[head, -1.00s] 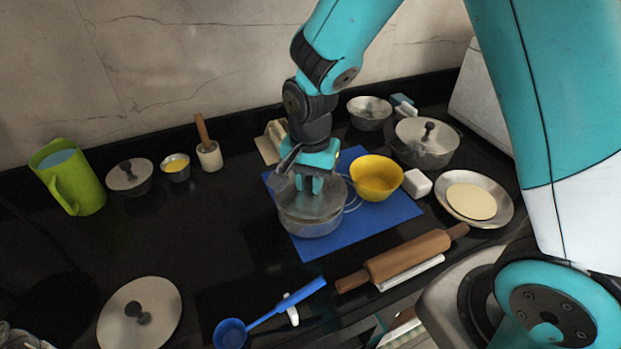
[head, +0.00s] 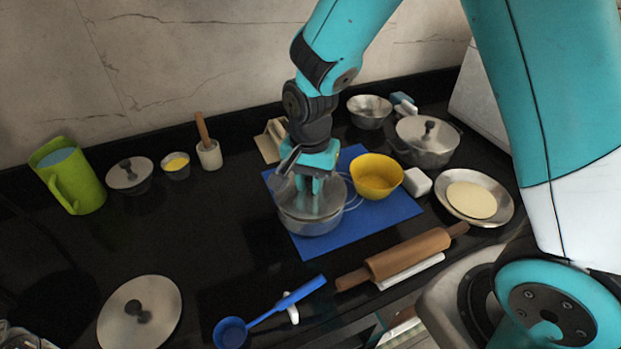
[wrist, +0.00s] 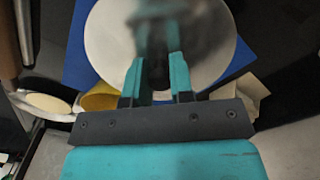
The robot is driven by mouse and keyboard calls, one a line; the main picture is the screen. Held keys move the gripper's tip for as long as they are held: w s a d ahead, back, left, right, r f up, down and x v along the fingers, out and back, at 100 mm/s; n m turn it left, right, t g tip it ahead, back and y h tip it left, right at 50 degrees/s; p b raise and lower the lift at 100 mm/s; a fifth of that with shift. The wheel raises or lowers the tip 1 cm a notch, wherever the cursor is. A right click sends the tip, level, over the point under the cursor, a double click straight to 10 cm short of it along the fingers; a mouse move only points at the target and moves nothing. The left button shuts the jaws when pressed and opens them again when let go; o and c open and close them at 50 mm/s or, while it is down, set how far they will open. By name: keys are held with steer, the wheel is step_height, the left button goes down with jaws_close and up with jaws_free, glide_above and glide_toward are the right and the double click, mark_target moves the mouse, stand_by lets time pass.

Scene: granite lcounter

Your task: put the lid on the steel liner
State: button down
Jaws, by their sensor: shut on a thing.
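My gripper (head: 316,185) is shut on the dark knob of a round grey lid (wrist: 105,42). In the wrist view the lid lies flat across the fingers (wrist: 158,65), which straddle its knob. In the head view the lid is over the mouth of the steel liner (head: 311,224), a round metal pot with a wire handle on its right. The liner stands on the blue mat (head: 390,216). The lid looks level and at the rim, but I cannot tell whether it is fully seated. My gripper hides part of the rim.
A yellow bowl (head: 376,177) stands close right of the liner. A rolling pin (head: 408,256) and a blue ladle (head: 231,333) lie in front. Another lid (head: 160,318) lies front left, and a lidded pot (head: 425,150) stands back right.

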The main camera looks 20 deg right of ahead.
steer(key=shift+f+b, duration=0.55)
steer(key=shift+f, duration=0.35)
steer(key=c, duration=0.9)
jaws_free()
steer(key=shift+r, duration=0.1)
step_height(320, 180, up, 17)
steer(key=s+a+n+y, duration=0.2)
steer(key=s+n, duration=0.5)
steer(key=s, duration=0.2)
steer(key=s+a+r+n+y, duration=0.1)
steer(key=s+a+n+y, duration=0.1)
steer(key=s+n, duration=0.6)
steer(key=shift+s+a+n, duration=0.15)
steer(key=shift+s+n, duration=0.15)
steer(key=shift+s, duration=0.35)
